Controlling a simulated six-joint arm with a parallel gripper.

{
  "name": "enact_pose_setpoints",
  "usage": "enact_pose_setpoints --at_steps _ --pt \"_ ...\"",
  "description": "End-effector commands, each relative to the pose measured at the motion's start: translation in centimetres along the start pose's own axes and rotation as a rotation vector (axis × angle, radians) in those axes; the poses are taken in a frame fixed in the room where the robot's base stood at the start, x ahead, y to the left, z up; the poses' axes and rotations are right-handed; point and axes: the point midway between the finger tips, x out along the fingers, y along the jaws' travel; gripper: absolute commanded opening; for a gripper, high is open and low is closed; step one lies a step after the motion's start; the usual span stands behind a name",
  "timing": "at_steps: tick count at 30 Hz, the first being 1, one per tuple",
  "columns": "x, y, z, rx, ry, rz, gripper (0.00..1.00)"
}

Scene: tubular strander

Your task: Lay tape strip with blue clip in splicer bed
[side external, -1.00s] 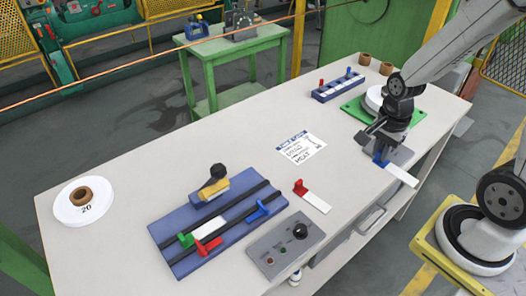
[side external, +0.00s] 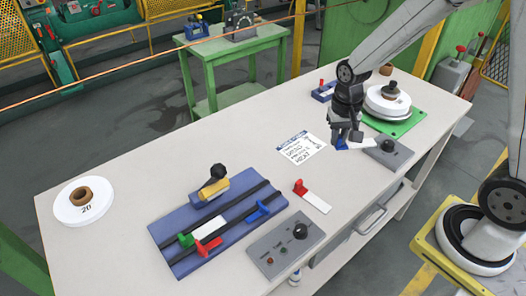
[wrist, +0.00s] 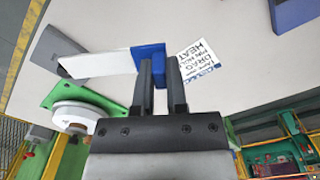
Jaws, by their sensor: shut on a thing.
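My gripper (side external: 343,136) is shut on the blue clip (side external: 341,144) of a white tape strip (side external: 360,143), held above the bench beside the printed card. In the wrist view the blue clip (wrist: 149,63) sits at the fingertips, and the white strip (wrist: 98,64) sticks out to the left. The splicer bed (side external: 180,243) is a blue plate with two dark rails, at the front left of the bench. A white strip piece (side external: 209,227) lies on it with green, red and blue clips around it. A yellow block with a black knob (side external: 214,184) stands at its back edge.
A loose strip with a red clip (side external: 313,198) lies right of the bed. A grey control box (side external: 284,245) stands at the front edge. A grey knob plate (side external: 389,152), reel on a green base (side external: 414,119) and printed card (side external: 300,147) are near my gripper. A white reel (side external: 78,205) lies far left.

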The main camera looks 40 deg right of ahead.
Motion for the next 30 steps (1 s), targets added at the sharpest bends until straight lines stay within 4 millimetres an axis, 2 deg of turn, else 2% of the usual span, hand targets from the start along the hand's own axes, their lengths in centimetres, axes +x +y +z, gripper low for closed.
enact_pose_setpoints --at_steps 12,30 --pt "0.6 -5.9 -2.2 -0.576 0.002 0.000 0.00" --pt "1.4 -9.2 -0.9 -1.329 -0.007 -0.002 0.00"
